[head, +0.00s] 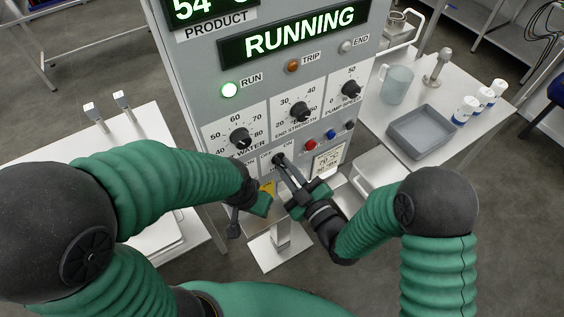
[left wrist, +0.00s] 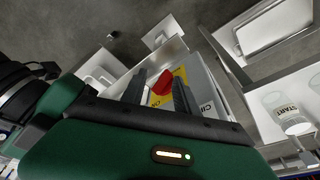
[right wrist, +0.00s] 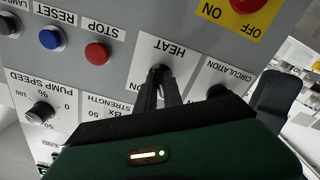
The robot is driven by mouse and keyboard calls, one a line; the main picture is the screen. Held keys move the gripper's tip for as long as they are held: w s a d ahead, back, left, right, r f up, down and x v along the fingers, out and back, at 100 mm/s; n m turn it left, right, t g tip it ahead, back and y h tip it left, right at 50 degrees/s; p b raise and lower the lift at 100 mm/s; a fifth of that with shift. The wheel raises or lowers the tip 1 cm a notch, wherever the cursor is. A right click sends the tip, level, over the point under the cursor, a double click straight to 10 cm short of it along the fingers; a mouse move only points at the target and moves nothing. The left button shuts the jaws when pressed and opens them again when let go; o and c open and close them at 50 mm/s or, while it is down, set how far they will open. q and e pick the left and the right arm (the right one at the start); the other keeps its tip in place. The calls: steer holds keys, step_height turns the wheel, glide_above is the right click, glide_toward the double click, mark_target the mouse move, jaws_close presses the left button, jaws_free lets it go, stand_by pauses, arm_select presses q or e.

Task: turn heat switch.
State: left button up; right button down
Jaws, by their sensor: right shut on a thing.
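The heat switch (right wrist: 160,71) is a small black knob on a white plate (right wrist: 172,50) marked HEAT and ON in the right wrist view. My right gripper (right wrist: 160,82) is shut on this knob, and its fingers hide part of it. In the head view the fingertips of my right gripper (head: 279,160) reach the lower panel of the grey cabinet (head: 207,75). My left gripper (left wrist: 158,90) is open, and a red knob (left wrist: 161,82) on a yellow plate (left wrist: 181,74) shows between its fingers. I cannot tell whether they touch that knob.
The circulation switch (right wrist: 218,92) sits beside the heat plate, partly hidden. A red stop button (right wrist: 97,53) and a blue reset button (right wrist: 50,38) are close on the other side. The display (head: 298,38) reads RUNNING. A table with a grey tray (head: 421,132) stands at the right.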

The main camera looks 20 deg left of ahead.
steer(key=shift+w+f+n, duration=0.1)
steer(key=shift+f+n, duration=0.05)
steer(key=shift+n, duration=0.25)
steer(key=shift+d, duration=0.1)
steer(key=shift+f+n+b, duration=0.1)
steer(key=shift+n+b, duration=0.5)
steer(key=shift+b, duration=0.1)
steer(key=shift+r, duration=0.2)
steer(key=c, duration=1.4)
jaws_free()
